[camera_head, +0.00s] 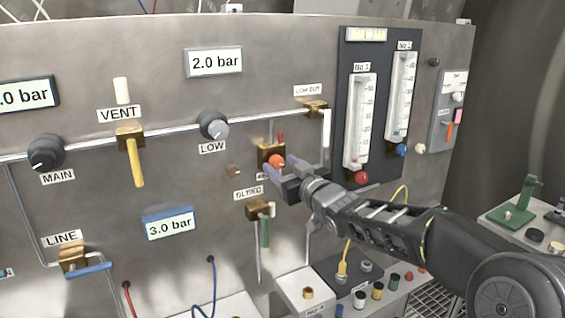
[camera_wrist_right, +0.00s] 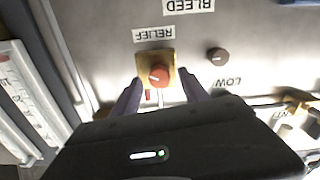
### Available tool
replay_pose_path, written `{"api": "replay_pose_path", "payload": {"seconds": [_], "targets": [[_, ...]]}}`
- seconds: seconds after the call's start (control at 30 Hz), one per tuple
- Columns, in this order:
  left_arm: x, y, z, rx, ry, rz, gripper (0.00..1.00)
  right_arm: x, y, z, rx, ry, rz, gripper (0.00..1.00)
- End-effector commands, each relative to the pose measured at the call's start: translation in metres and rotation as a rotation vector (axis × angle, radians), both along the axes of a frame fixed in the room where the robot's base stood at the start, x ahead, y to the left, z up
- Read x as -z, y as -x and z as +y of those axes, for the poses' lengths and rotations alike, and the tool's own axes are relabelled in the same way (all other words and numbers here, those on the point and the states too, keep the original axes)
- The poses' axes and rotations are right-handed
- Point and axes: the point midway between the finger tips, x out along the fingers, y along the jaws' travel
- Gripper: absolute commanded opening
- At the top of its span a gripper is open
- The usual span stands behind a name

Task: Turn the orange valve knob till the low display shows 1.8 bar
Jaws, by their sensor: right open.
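The orange valve knob (camera_head: 277,161) sits on a square brass plate (camera_head: 265,150) on the steel panel. In the right wrist view the orange knob (camera_wrist_right: 159,75) shows by an upside-down RELIEF label. My right gripper (camera_head: 282,169) is open at the knob. Its two purple fingers (camera_wrist_right: 161,94) stand on either side of the knob in the wrist view; I cannot tell whether they touch it. The low display (camera_head: 213,62) above the LOW knob reads 2.0 bar. My left gripper is not in view.
The grey LOW knob (camera_head: 213,124) and a small brown knob (camera_head: 233,170) are left of the gripper. The BLEED valve (camera_head: 258,210) with a green handle is just below. Two flow tubes (camera_head: 360,122) stand at upper right. A blue-framed display (camera_head: 169,225) reads 3.0 bar.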

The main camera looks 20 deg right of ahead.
Motion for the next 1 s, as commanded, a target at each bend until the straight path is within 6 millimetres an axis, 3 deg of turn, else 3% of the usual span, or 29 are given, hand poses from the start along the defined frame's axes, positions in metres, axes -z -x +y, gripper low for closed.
{"api": "replay_pose_path", "payload": {"seconds": [0.27,0.9,1.0], "targets": [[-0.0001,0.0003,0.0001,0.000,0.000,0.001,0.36,0.0000,-0.0018,0.0001,0.001,0.000,-0.001,0.52],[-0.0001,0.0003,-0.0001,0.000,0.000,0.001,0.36,0.0002,-0.0016,0.0002,0.000,0.000,0.000,0.01],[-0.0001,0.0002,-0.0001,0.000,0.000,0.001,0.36,0.0002,-0.0015,0.0002,0.000,0.000,0.000,0.00]]}}
